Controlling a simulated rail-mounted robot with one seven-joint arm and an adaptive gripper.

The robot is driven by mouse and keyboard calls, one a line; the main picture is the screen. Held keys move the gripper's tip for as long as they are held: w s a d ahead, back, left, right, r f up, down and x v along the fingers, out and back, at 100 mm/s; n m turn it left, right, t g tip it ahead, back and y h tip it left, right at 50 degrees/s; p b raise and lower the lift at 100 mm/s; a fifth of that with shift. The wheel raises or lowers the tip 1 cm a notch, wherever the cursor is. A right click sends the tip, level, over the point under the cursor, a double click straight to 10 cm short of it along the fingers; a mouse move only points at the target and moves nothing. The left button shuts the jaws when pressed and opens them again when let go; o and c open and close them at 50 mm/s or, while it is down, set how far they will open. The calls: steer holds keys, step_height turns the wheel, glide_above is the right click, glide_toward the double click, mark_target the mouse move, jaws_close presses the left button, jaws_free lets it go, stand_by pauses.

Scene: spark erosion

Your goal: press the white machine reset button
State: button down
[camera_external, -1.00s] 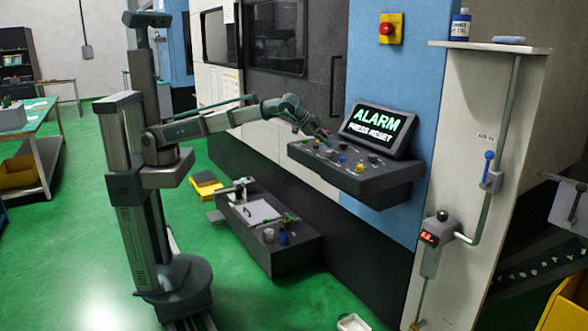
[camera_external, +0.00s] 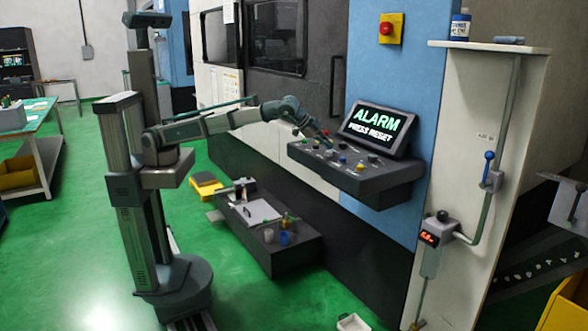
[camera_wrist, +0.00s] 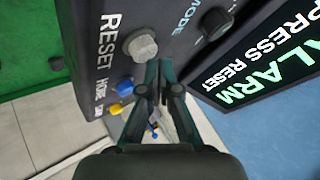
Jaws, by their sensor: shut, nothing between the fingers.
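The white reset button (camera_wrist: 140,46) is a round, greyish-white cap beside the RESET lettering in the wrist view. It sits on the dark control panel (camera_wrist: 100,15), which in the external view juts from the machine front (camera_external: 385,190). My gripper (camera_wrist: 160,66) is shut and empty. Its fingertips appear just to the right of and below the button in the wrist view; I cannot tell their height above the panel. In the external view my gripper (camera_external: 324,138) is over the panel's left part, and the buttons beneath it are too small to tell apart surely.
A tilted screen (camera_external: 377,128) reading ALARM PRESS RESET stands behind the panel. Blue (camera_wrist: 125,87) and yellow (camera_wrist: 115,109) buttons and a black MODE knob (camera_wrist: 216,22) are close to the reset button. A red emergency button (camera_external: 387,28) is higher on the machine.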

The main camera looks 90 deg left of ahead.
mark_target(327, 151)
steer(key=shift+f, duration=0.4)
stand_by(0.9)
steer(key=shift+r, duration=0.15)
steer(key=shift+r+p, duration=0.35)
steer(key=shift+r, duration=0.35)
steer(key=shift+r, duration=0.1)
steer(key=shift+r+p, duration=1.4)
steer(key=shift+r, duration=1.05)
